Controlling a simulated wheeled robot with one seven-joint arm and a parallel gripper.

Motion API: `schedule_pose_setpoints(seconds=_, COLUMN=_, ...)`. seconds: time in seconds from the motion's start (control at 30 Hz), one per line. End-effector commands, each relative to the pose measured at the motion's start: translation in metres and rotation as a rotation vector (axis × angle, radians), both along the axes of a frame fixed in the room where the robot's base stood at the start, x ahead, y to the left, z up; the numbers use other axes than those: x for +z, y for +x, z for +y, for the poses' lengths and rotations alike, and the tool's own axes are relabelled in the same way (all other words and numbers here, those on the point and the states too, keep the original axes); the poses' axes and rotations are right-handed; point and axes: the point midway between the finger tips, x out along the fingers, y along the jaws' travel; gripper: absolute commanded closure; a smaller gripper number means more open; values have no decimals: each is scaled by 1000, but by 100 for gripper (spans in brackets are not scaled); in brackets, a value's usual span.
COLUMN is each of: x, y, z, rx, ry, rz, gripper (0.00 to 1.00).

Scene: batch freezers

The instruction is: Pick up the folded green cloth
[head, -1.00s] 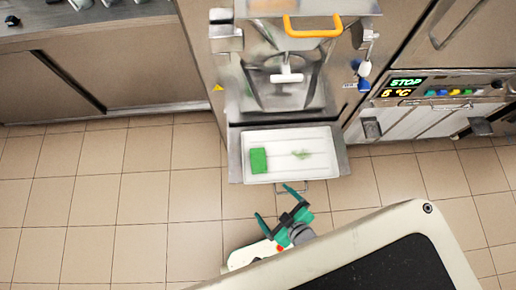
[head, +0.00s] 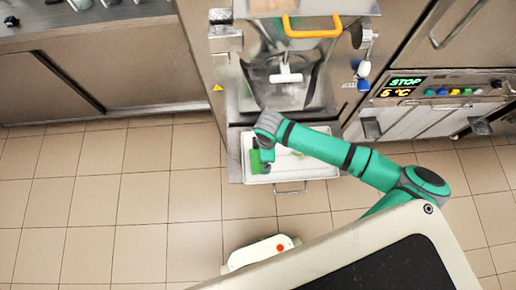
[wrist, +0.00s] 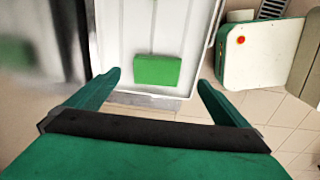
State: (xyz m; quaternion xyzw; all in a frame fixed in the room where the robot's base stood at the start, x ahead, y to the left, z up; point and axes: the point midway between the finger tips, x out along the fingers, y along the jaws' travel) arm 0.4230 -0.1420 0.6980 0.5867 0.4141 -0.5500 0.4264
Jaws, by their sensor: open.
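The folded green cloth (wrist: 157,70) lies flat on the white tray (wrist: 125,28), close to one end wall. In the head view the cloth (head: 255,162) is at the tray's left side, partly covered by my gripper and wrist. My gripper (wrist: 158,80) is open and empty, its two green fingers spread wide on either side of the cloth in the wrist view. The cloth appears beyond the fingertips, with no contact visible. In the head view my gripper (head: 263,155) hangs over the tray's left part.
The tray sits on a metal shelf below the freezer's outlet (head: 287,76), which has an orange handle (head: 312,27) above. A control panel (head: 440,90) is at right. A steel counter (head: 90,70) stands at left.

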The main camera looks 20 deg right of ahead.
Motion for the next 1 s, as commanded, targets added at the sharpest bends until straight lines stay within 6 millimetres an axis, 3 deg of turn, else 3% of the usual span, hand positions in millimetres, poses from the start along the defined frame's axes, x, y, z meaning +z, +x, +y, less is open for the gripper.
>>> schedule_pose_setpoints(seconds=0.27, x=4, y=13, z=17, rx=63, ry=-18, rz=54, gripper=0)
schedule_pose_setpoints(seconds=0.5, x=-30, y=13, z=18, rx=65, ry=-18, rz=55, gripper=0)
schedule_pose_setpoints(seconds=0.77, x=-49, y=13, z=16, rx=63, ry=-19, rz=53, gripper=0)
schedule_pose_setpoints(seconds=1.0, x=-80, y=14, z=18, rx=63, ry=-19, rz=54, gripper=0)
